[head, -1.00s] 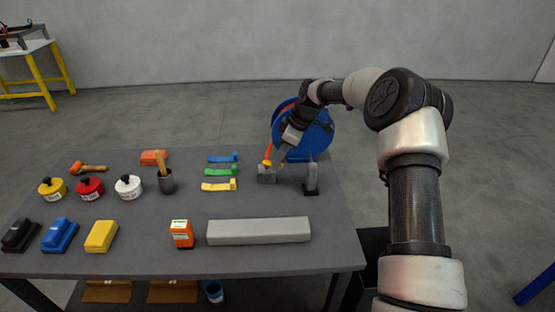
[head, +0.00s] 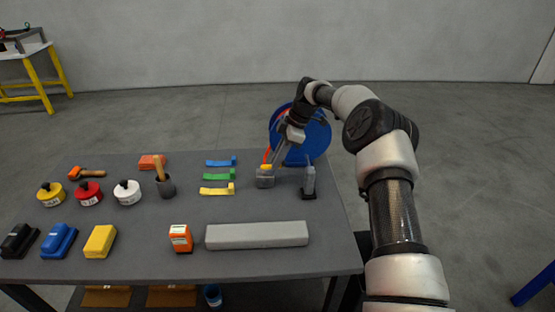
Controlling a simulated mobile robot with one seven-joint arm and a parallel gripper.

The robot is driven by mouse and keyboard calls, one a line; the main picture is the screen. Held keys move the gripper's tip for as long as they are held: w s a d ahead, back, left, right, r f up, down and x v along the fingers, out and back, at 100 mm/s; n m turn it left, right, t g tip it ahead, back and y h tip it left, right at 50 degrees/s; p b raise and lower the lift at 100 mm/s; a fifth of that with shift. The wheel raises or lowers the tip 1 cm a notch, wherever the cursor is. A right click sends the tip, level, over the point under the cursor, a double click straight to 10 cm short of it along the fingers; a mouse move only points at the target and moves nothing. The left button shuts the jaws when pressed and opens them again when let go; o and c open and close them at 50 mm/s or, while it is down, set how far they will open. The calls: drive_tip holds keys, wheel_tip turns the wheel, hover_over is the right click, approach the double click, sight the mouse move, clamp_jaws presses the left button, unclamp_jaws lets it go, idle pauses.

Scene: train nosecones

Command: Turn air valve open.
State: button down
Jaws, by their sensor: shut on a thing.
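The air valve is a small grey block (head: 265,181) on the table, right of the colored clips. Its yellow handle (head: 266,167) shows on top of the block. My gripper (head: 273,164) reaches down from the upper right and is shut on the handle. The fingertips are small in this view and partly cover the handle's right side. An orange-red hose (head: 267,154) shows just behind the handle, in front of the blue reel (head: 315,139).
A grey upright tool on a dark base (head: 309,182) stands close to the right of the valve. Blue, green and yellow clips (head: 217,190) lie to its left. A long grey bar (head: 257,235) lies in front. Bare table (head: 120,262) shows along the front edge.

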drive_tip(key=c, duration=1.8)
unclamp_jaws()
drive_tip(key=shift+o, duration=0.2)
drive_tip(key=shift+r, duration=0.1)
drive_tip(key=p+v, duration=0.1)
drive_tip(key=v, duration=1.6)
drive_tip(key=shift+d+p, duration=0.15)
drive_tip(key=shift+p, duration=0.25)
drive_tip(key=shift+w+r, duration=0.1)
